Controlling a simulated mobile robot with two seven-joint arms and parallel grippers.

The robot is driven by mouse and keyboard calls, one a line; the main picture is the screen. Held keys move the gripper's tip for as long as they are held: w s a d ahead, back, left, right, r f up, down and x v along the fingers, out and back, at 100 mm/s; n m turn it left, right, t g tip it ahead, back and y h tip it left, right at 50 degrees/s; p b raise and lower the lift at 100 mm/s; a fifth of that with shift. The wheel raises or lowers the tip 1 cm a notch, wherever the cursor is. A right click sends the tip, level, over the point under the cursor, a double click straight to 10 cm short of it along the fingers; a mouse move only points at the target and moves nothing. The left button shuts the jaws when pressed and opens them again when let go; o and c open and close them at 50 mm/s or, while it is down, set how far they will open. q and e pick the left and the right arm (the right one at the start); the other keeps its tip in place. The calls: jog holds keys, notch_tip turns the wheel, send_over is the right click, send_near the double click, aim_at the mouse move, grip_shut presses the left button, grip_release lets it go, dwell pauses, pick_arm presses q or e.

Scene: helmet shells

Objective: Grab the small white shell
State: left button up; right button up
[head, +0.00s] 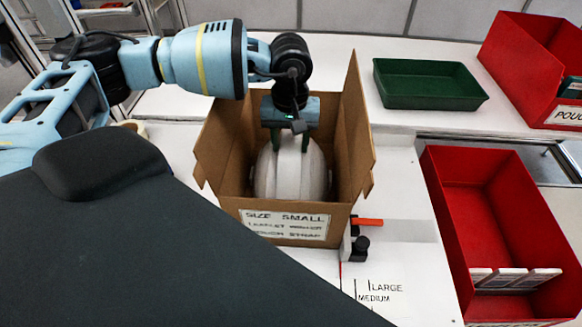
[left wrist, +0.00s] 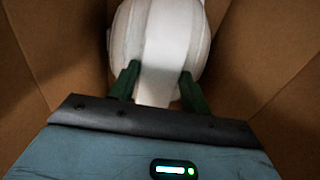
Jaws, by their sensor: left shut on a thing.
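The small white shell (head: 291,175) sits inside an open cardboard box (head: 283,222) labelled "SIZE SMALL". My left gripper (head: 290,145) reaches down into the box from above, shut on the shell's raised central ridge. In the left wrist view the two green fingers of my left gripper (left wrist: 157,88) lie on either side of the ridge of the white shell (left wrist: 160,45). The shell's lower part is hidden by the box front. My right gripper is not in view.
The box's brown walls (left wrist: 275,50) stand close around the gripper. A green tray (head: 428,84) and red bins (head: 490,215) are to the right. An orange-handled clamp (head: 367,222) is by the box's front right corner. A dark panel fills the lower left.

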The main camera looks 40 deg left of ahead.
pick_arm(q)
grip_shut()
jog(key=shift+r, duration=0.2)
